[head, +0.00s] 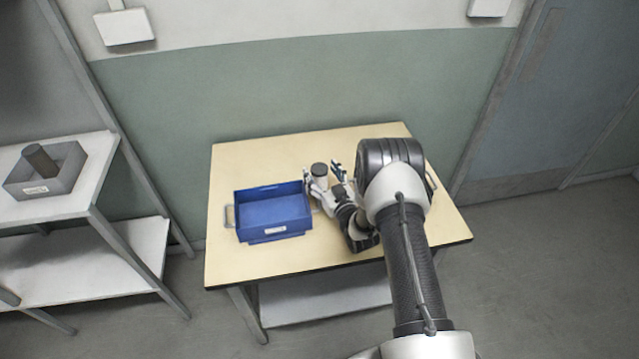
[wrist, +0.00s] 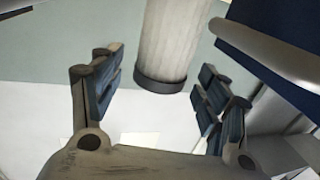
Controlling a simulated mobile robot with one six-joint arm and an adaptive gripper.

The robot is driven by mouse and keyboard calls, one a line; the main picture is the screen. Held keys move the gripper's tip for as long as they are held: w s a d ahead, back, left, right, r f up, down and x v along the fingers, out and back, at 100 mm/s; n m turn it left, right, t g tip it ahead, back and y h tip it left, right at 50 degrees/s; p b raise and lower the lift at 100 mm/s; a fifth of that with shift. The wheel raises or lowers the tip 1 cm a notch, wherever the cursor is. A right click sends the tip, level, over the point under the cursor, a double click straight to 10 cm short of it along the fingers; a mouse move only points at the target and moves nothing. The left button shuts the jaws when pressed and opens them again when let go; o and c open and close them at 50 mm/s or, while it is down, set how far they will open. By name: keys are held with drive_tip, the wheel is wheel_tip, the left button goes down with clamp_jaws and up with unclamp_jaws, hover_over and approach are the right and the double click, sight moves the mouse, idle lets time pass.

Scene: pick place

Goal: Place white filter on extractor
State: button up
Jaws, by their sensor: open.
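The white filter looks to be the pale cylinder with a dark end in the wrist view (wrist: 172,45). In the head view its grey top and white side (head: 320,171) show near the right side of the blue crate. My gripper (head: 326,173) has its fingers spread near the filter. In the wrist view my gripper (wrist: 160,88) is open, with blue pads to the left and right of the filter's dark end. I see no clear contact. I cannot identify the extractor; my arm covers the right part of the table.
A blue crate (head: 246,195) stands on the wooden table (head: 228,165), close left of my gripper. A metal handle (head: 431,184) shows beside my arm. A shelf (head: 80,203) at left bears a grey bin (head: 45,188) with a dark cylinder (head: 40,160). The table's back left is clear.

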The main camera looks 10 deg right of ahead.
drive_tip(key=shift+x, duration=0.9)
drive_tip(key=shift+c, duration=0.3)
clamp_jaws()
